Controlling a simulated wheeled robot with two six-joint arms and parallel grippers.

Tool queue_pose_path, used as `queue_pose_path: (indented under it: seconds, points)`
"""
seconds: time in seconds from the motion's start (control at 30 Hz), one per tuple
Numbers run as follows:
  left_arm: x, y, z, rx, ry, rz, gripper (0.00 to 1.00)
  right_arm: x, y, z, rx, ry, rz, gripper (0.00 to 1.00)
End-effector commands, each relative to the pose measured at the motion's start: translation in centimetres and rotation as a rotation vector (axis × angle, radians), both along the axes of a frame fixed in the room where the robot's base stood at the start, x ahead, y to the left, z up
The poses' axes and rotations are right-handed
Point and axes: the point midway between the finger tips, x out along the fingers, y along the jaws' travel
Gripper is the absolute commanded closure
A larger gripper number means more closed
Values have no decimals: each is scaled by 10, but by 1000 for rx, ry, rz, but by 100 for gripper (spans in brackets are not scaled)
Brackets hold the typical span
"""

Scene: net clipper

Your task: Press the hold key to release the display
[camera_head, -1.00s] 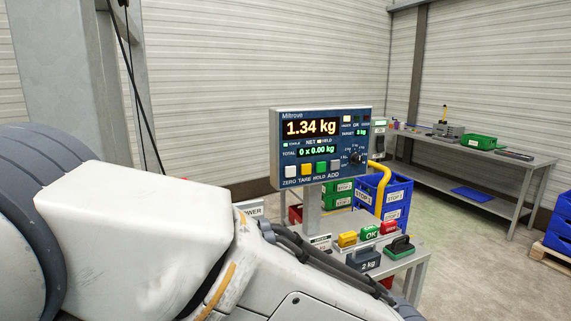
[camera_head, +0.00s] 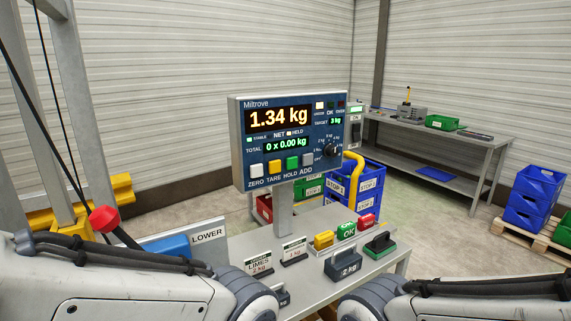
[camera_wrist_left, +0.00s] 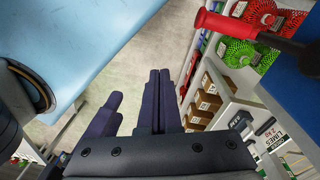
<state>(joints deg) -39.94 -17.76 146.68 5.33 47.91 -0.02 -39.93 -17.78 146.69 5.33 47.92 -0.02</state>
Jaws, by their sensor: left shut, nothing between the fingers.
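The Miltrove display box (camera_head: 240,140) stands on a post at the middle of the head view, reading 1.34 kg. Its lower total line reads 0 x 0.00 kg. My left gripper (camera_wrist_left: 158,75) is shut and empty in the left wrist view, over floor and shelving; the keys are not in that view. Neither gripper shows in the head view, only my two arms low down.
Below the display, a bench (camera_head: 240,245) carries small signs, a 2 kg weight (camera_head: 343,265) and coloured stamps. A red knob (camera_head: 103,218) and a LOWER sign (camera_head: 208,235) stand left. A red handle (camera_wrist_left: 235,25) is at the wrist view's upper right.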

Motion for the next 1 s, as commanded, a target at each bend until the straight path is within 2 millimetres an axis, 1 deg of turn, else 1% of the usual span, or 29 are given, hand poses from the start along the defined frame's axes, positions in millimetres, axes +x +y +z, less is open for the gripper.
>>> queue_pose_path:
  seconds: [0.07, 0.17, 0.27, 0.37, 0.4, 0.47, 0.5, 0.57, 0.6, 0.63, 0.67, 0.7, 0.8, 0.9, 1.0]
  points:
    - [1, -1, 0, -2, -3, 3, 100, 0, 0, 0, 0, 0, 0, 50]
    - [15, -10, 4, -29, -31, 35, 100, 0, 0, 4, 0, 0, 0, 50]
    - [47, -30, 11, -93, -97, 112, 100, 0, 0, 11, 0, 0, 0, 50]
    - [99, -59, 22, -196, -201, 234, 100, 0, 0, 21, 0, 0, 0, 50]
    - [123, -70, 28, -246, -250, 292, 100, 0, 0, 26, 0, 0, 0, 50]
    - [162, -86, 38, -326, -327, 381, 100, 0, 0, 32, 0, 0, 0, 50]
    - [187, -95, 45, -380, -378, 441, 100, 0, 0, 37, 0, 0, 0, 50]
    - [227, -105, 57, -465, -460, 531, 100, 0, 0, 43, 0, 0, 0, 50]
    - [253, -110, 66, -527, -515, 591, 100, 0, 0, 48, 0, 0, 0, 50]
    - [273, -113, 73, -575, -557, 636, 100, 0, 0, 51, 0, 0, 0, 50]
    - [293, -114, 80, -624, -603, 681, 100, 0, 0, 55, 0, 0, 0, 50]
    - [318, -115, 90, -690, -663, 741, 100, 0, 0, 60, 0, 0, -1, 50]
    - [371, -109, 114, -854, -808, 865, 100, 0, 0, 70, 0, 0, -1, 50]
    - [406, -96, 133, -996, -932, 952, 100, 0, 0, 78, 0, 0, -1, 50]
    - [427, -84, 147, -1104, -1025, 1003, 100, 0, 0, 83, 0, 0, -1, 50]
